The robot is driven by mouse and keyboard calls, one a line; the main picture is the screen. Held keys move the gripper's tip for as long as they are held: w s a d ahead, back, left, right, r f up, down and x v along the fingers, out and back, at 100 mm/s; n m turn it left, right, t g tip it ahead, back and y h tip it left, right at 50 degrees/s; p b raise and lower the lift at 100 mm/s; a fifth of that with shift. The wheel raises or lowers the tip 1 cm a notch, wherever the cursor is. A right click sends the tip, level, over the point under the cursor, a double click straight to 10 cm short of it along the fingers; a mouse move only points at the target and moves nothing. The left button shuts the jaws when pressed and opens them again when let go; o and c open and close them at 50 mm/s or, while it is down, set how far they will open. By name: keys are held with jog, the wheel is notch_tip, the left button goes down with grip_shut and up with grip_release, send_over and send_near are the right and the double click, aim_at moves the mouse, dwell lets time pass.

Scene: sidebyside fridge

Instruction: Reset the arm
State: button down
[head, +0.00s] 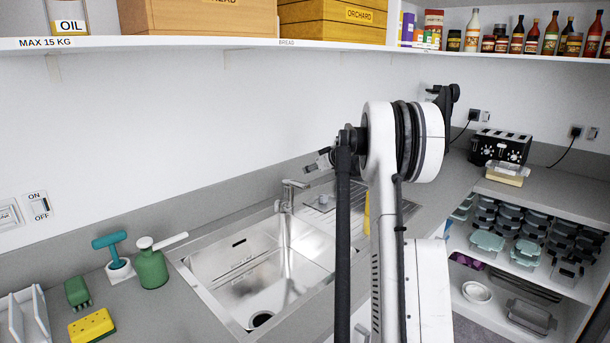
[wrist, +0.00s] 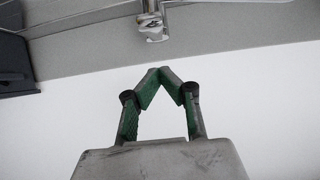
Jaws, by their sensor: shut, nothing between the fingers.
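My arm stands upright in the head view, in front of the counter between the sink (head: 262,262) and the toaster (head: 499,148). My gripper (wrist: 160,72) shows in the wrist view with its green-lined fingers meeting at the tips. It is shut and empty, against the grey backsplash and white wall. In the head view a small dark part that may be my gripper shows left of the arm's upper joint, near the faucet; its fingers are not clear there.
The faucet (head: 289,195) rises behind the sink, and its chrome shows in the wrist view (wrist: 152,22). A green bottle (head: 151,268), a yellow sponge (head: 92,326) and a brush (head: 112,246) stand left. A shelf (head: 200,42) with boxes runs above. Containers (head: 488,241) fill shelves at right.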

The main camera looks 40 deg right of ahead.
jog(key=f+v, duration=0.1)
jog(key=v, duration=0.6)
jog(key=shift+s, duration=0.35)
jog(key=shift+f, duration=0.15)
jog(key=s+a+r+g, duration=0.1)
jog(key=s+a+r, duration=0.15)
jog(key=a, duration=1.05)
jog(key=s+a+r+g+y, duration=0.1)
jog(key=s+a, duration=0.2)
jog(key=a, duration=1)
jog(key=s+a+r+g, duration=0.2)
jog(key=a, duration=1.1)
jog(key=s+a+f, duration=0.5)
jog(key=s+a, duration=0.4)
jog(key=s, duration=0.3)
jog(key=s+a+f+h, duration=0.1)
jog(key=s+a+f, duration=0.3)
jog(key=s+a, duration=0.5)
jog(key=s, duration=0.3)
jog(key=shift+s+a+f+g, duration=0.25)
jog(key=shift+a+f+g, duration=0.05)
jog(key=shift+a+f, duration=0.05)
